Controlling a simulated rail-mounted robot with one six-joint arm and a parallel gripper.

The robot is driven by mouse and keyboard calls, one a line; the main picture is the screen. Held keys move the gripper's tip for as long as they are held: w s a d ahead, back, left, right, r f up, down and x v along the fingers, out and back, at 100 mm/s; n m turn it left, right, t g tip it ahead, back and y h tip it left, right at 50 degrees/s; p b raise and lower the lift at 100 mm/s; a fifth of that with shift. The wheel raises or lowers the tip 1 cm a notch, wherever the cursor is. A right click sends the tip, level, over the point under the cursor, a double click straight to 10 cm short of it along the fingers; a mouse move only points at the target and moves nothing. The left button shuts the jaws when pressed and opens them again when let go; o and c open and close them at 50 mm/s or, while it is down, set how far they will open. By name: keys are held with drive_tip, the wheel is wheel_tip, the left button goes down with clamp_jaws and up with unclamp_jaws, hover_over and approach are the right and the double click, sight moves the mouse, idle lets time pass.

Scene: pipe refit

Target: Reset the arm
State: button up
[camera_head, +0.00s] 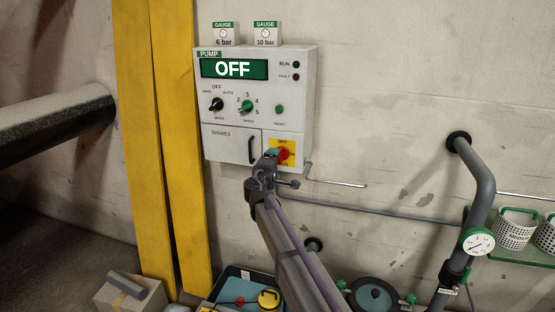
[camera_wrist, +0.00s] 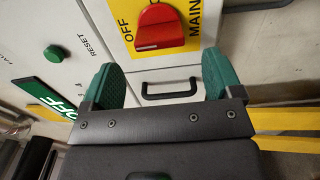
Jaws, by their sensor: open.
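My arm reaches up to the pump control panel (camera_head: 300,75) on the wall. My gripper (camera_head: 271,154) is in front of the panel's lower right part, by the red main switch (camera_head: 283,154) on its yellow plate. In the wrist view my gripper (camera_wrist: 160,80) is open, with two green finger pads apart and nothing between them. The red switch handle (camera_wrist: 160,25) lies just beyond the fingertips, on a yellow plate marked OFF and MAIN. The panel display (camera_head: 234,69) reads OFF. A green reset button (camera_head: 280,109) sits above the switch.
The spares door (camera_head: 225,145) is closed, its black handle (camera_head: 251,149) close to my gripper. Yellow posts (camera_head: 150,130) stand left of the panel. A bent grey pipe (camera_head: 481,190) with a gauge (camera_head: 478,241) and white baskets (camera_head: 514,228) are at right. A toolbox (camera_head: 240,285) is below.

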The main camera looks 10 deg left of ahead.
drive_tip(key=s, duration=0.2)
drive_tip(key=s+a, duration=0.1)
drive_tip(key=s, duration=0.1)
drive_tip(key=shift+s, duration=0.4)
